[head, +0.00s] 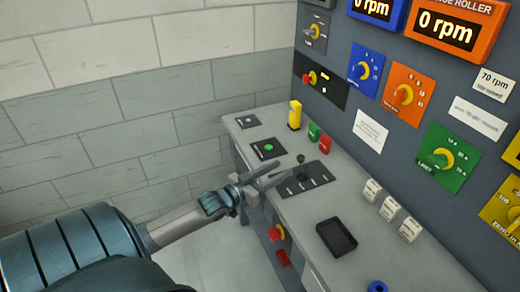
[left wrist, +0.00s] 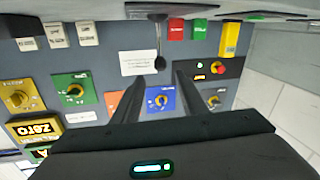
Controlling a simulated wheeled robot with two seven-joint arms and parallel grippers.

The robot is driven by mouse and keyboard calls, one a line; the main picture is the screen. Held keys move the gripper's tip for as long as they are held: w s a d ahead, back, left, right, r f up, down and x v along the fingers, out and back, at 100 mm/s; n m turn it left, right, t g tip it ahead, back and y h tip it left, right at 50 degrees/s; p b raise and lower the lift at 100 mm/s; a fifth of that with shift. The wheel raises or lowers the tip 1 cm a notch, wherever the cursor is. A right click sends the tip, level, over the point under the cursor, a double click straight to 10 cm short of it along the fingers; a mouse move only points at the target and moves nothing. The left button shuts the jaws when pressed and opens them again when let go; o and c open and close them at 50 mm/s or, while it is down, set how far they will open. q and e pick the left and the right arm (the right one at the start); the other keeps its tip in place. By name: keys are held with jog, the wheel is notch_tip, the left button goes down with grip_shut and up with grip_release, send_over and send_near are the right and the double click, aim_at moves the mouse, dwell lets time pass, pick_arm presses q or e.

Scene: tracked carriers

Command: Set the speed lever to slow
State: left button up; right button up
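The speed lever (head: 300,168) is a thin black stick with a round knob. It stands on a dark plate (head: 305,182) with several pale markings, too small to read, on the grey desk. In the left wrist view the lever (left wrist: 159,48) hangs from the top of the picture, with its knob near the fingertips. My left gripper (head: 287,168) is open and empty, just left of the lever in the head view. Its two fingers also show apart in the left wrist view (left wrist: 168,68). I cannot tell whether either finger touches the lever. My right gripper is not in view.
A yellow block (head: 294,115) and green and red buttons (head: 325,146) stand behind the lever. A black tray (head: 336,237) and several white switches (head: 389,207) lie nearer. The upright panel (head: 345,100) with coloured knobs rises to the right. A red knob (head: 275,234) sits on the desk front.

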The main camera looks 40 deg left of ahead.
pick_arm(q)
jog(key=s+a+b, duration=0.1)
jog(key=s, duration=0.6)
jog(key=shift+r, duration=0.1)
dwell(0.5)
